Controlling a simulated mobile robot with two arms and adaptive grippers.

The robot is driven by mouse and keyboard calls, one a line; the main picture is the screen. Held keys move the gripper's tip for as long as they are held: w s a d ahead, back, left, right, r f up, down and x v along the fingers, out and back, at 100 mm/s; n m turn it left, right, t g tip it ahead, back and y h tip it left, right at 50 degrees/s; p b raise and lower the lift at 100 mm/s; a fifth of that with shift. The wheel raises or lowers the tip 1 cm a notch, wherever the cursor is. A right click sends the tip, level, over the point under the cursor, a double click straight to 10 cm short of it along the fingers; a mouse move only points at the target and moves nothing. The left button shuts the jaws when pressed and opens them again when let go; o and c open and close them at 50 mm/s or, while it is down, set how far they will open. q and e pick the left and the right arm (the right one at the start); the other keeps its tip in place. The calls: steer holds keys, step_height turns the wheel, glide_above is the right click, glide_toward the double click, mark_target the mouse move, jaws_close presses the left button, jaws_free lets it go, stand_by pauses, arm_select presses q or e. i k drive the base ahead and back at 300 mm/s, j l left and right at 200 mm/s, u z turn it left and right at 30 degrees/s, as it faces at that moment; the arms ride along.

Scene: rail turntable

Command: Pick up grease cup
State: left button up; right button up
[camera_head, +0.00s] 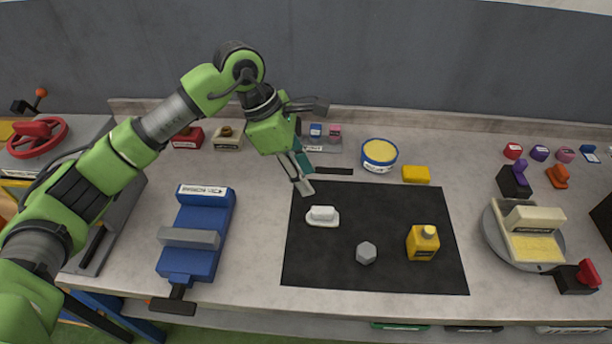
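A round tub (380,152) with a blue and white side, a white label and a yellow top looks like the grease cup. It stands upright on the bench behind the black mat. My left gripper (312,148) is above the bench to the left of the tub. Its two fingers are spread wide apart, with nothing held between them, and it does not touch the tub. The tub is in full view. My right gripper is not in view.
A yellow block (416,174) lies right of the tub. The black mat (340,265) carries a white dish, a grey hex piece and a yellow bottle (422,243). A blue vise (200,235) stands left, a round turntable (490,232) right. A wall rises behind the bench.

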mark_target(423, 242)
steer(key=k+l, duration=0.1)
steer(key=l, duration=0.25)
steer(key=k+l, duration=0.15)
steer(key=l, duration=0.25)
steer(key=k+l, duration=0.1)
steer(key=l, duration=0.25)
steer(key=k+l, duration=0.15)
steer(key=l, duration=0.2)
steer(key=k+l, duration=0.1)
steer(key=l, duration=0.3)
steer(key=k+l, duration=0.15)
steer(key=l, duration=0.2)
steer(key=u, duration=0.05)
